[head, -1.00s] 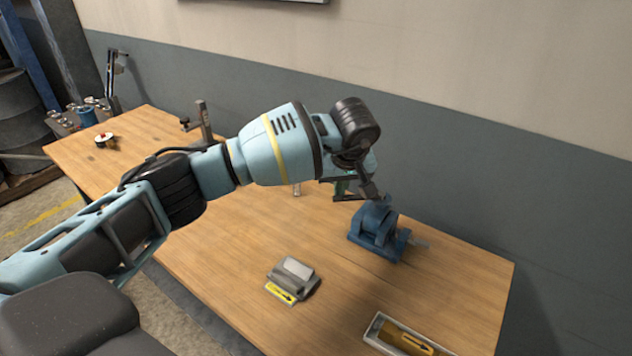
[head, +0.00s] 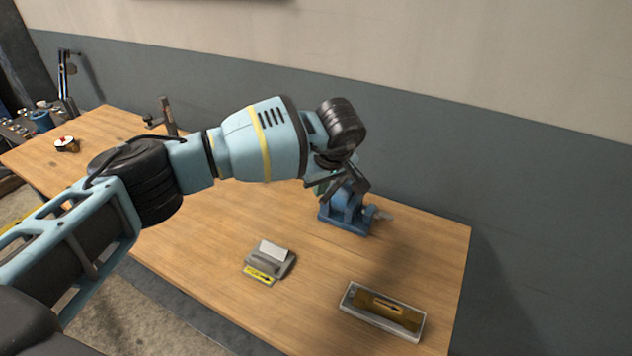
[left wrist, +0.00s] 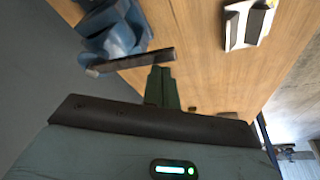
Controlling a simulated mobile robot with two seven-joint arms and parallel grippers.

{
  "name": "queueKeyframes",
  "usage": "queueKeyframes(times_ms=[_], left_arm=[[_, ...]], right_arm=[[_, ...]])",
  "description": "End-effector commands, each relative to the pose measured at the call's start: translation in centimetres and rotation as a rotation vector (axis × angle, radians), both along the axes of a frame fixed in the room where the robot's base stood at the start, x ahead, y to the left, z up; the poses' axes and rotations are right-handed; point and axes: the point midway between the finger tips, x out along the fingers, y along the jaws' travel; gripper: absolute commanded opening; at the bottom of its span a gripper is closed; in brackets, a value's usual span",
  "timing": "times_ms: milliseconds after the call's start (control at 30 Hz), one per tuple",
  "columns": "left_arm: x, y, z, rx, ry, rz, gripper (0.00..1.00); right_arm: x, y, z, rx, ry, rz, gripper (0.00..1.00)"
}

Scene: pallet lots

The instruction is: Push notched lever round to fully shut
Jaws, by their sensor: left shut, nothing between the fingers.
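A blue vise-like fixture (head: 345,213) stands on the table, partly hidden behind my left wrist. It also shows in the left wrist view (left wrist: 112,30). A dark bar (left wrist: 130,62), which looks like the lever, extends from beside the fixture across the front of my fingers in that view. I cannot make out its notch. My left gripper (head: 322,188) is shut and empty, beside the fixture. In the left wrist view its fingertips (left wrist: 160,70) are close to the bar's free end; I cannot tell whether they touch. My right gripper is not in view.
A grey device with a yellow arrow label (head: 268,262) sits at the table's front. A pale tray (head: 348,306) holding a brown block lies at the front right. A clamp-like stand (head: 167,118) and a small round item (head: 66,145) are farther left. The wall is close behind.

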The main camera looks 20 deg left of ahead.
Motion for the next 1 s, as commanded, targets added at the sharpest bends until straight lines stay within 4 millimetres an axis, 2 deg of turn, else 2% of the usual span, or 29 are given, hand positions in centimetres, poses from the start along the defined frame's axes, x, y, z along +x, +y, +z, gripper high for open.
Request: queueKeyframes(times_ms=[600,1000], left_arm=[[-0.09,-0.22,-0.05,0.000,0.000,-0.001,0.00],[0.85,-0.54,-0.28,0.001,0.002,0.000,0.00]], right_arm=[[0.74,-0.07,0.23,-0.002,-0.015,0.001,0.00],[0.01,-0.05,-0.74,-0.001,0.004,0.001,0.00]])
